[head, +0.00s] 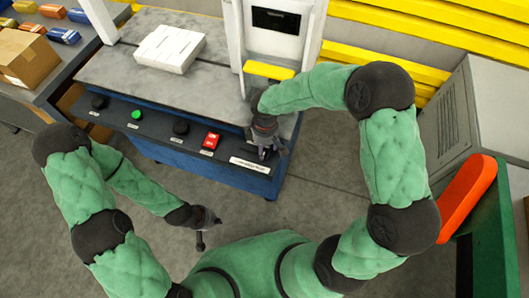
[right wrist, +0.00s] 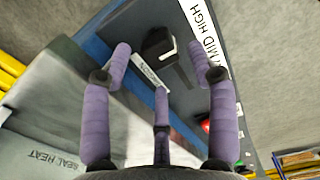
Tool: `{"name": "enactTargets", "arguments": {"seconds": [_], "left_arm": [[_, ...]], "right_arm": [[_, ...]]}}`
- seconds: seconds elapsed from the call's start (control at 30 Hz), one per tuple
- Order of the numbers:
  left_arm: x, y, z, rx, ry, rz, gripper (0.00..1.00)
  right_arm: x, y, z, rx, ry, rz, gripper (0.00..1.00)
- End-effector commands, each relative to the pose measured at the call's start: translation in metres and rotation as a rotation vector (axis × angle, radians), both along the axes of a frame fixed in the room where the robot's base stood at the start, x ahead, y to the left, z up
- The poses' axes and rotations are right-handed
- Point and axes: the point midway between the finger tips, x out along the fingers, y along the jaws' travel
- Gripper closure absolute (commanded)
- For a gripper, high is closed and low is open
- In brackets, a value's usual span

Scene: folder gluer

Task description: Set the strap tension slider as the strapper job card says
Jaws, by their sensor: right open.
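The strap tension slider's black knob (right wrist: 158,46), with a pale edge, shows in the right wrist view on the dark control panel (right wrist: 185,95). A white scale label (right wrist: 203,32) beside it reads MID and HIGH; the rest is cut off. The knob's exact setting cannot be told. My right gripper (right wrist: 164,75) is open, its purple fingers spread around the knob with visible gaps. In the head view my right gripper (head: 266,152) hides the slider at the panel's right end. My left gripper (head: 204,238) hangs low, away from the panel; its finger state is unclear. No readable job card shows.
The panel also carries a green button (head: 136,114), black knobs (head: 181,128) and a red switch (head: 211,140). White flat packs (head: 169,48) lie on the machine top. A white upright frame (head: 235,32) stands behind my right gripper. Floor in front is clear.

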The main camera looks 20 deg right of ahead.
Motion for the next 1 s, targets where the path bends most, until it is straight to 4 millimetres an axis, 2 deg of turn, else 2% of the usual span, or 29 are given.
{"name": "enactTargets", "arguments": {"seconds": [0.03,0.1,0.23,0.63,0.67,0.8,0.87,1.0], "left_arm": [[0.000,0.000,-0.005,0.000,0.000,0.000,1.00],[0.000,0.000,-0.007,0.000,0.000,0.000,1.00],[0.000,0.000,-0.011,0.000,0.000,0.000,1.00],[0.000,0.000,-0.012,0.000,0.000,0.000,1.00],[0.000,0.000,-0.012,0.000,0.000,0.000,1.00],[0.000,0.000,-0.012,0.000,0.000,0.000,1.00],[0.000,0.000,-0.012,0.000,0.000,0.000,1.00],[0.000,0.000,-0.012,0.000,0.000,0.000,1.00]], "right_arm": [[-0.001,0.000,-0.011,-0.001,0.003,0.000,0.41],[0.000,0.000,-0.020,0.001,0.001,0.001,0.41],[0.000,0.000,-0.032,0.000,0.000,0.000,0.41],[0.000,0.000,-0.038,0.001,-0.001,0.000,0.41],[0.000,0.000,-0.038,0.001,-0.001,0.000,0.44],[0.000,0.000,-0.038,0.001,-0.001,0.000,0.84],[0.000,0.000,-0.038,0.001,-0.001,0.000,1.00],[0.000,0.000,-0.038,0.001,-0.001,0.000,1.00]]}}
